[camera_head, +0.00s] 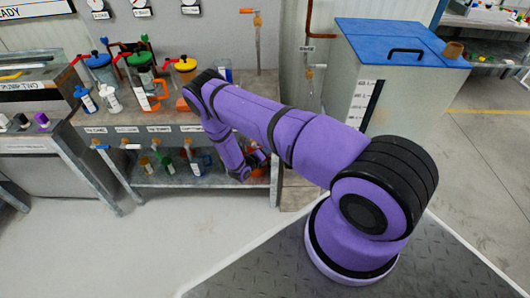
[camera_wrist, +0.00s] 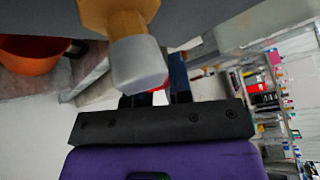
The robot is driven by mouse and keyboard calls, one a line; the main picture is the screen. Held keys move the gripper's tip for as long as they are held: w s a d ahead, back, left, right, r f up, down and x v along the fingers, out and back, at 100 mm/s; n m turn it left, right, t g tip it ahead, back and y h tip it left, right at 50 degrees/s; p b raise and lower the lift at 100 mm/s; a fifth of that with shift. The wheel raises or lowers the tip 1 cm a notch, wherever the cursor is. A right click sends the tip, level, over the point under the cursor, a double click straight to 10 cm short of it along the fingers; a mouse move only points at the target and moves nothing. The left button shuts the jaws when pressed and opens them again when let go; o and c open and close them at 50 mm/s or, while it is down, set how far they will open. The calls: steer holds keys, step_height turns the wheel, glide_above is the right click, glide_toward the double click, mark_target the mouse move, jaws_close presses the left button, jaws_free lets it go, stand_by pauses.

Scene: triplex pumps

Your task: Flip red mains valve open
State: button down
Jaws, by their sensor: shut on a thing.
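My gripper (camera_wrist: 157,94) points at the underside of the bench front in the wrist view. Its dark fingers are shut on a red valve handle (camera_wrist: 158,87), of which only a little red shows. A brass-coloured valve body (camera_wrist: 125,17) with a pale grey outlet (camera_wrist: 138,63) hangs in front of the fingers and hides part of the handle and one finger. In the head view my gripper (camera_head: 258,158) is low at the bench's right end, partly behind my purple arm. The red handle cannot be made out there.
The grey bench (camera_head: 140,120) carries jugs and bottles. Several other small valves line its front edge, and bottles stand on its lower shelf (camera_head: 150,178). An orange bucket (camera_wrist: 28,58) is close by in the wrist view. A blue-lidded tank (camera_head: 395,100) stands right. The floor in front is clear.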

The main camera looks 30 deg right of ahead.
steer(key=shift+s+d+r+n+h, duration=0.1)
steer(key=shift+d+r+n+h, duration=0.05)
steer(key=shift+r+n+h, duration=0.35)
steer(key=shift+s+d+r+n+h, duration=0.1)
steer(key=shift+r+n+h, duration=0.2)
steer(key=shift+n+h, duration=0.3)
steer(key=shift+d+r+n+t+h, duration=0.1)
steer(key=shift+r+n+t+h, duration=0.65)
steer(key=shift+n, duration=0.65)
steer(key=c, duration=1)
jaws_free()
steer(key=shift+c, duration=0.2)
steer(key=v, duration=1)
steer(key=shift+s+a, duration=0.15)
steer(key=shift+a, duration=0.2)
